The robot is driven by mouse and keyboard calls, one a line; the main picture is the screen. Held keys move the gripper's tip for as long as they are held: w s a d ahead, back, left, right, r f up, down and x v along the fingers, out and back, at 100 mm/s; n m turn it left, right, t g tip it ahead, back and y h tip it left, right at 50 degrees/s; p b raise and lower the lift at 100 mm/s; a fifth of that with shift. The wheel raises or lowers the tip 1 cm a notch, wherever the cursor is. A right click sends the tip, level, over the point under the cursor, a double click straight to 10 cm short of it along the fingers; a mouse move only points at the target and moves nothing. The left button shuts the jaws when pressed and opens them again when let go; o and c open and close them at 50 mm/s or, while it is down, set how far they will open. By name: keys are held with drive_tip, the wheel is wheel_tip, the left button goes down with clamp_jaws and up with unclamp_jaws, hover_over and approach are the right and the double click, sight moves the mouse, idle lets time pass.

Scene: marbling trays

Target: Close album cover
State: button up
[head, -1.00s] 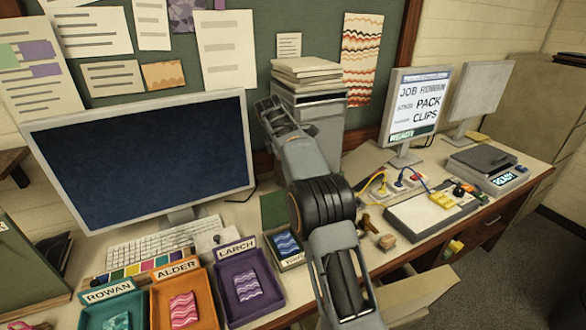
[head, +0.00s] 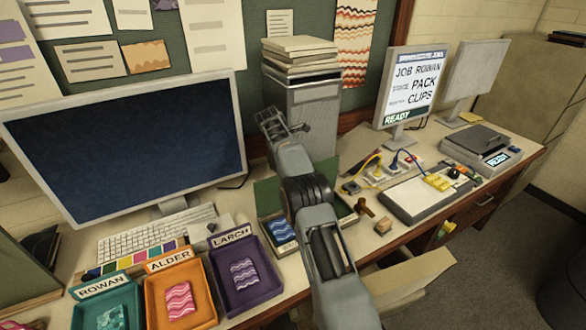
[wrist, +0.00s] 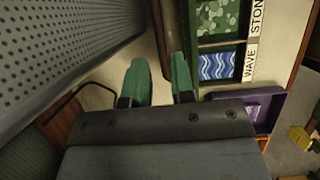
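The album (head: 345,217) lies open on the desk, partly hidden behind my arm. Its dark green cover (head: 267,195) shows behind the blue wave swatch, raised at the back; its exact tilt is unclear. In the wrist view the album's dark frame (wrist: 222,42) holds a green pebbled swatch and a blue wave swatch, beside the labels STONE and WAVE. My gripper (head: 283,124) is above and behind the album, near the grey tower. In the wrist view its green fingers (wrist: 158,65) are apart with nothing between them, to the left of the album.
The perforated grey tower (head: 311,110), topped with books, stands close to my gripper and fills the wrist view's left side (wrist: 55,60). A large monitor (head: 130,140) stands left. Purple (head: 262,300), orange and teal trays line the front. Wooden tools and a flat device (head: 425,200) lie right.

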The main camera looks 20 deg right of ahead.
drive_tip(key=shift+x, duration=2.4)
clamp_jaws()
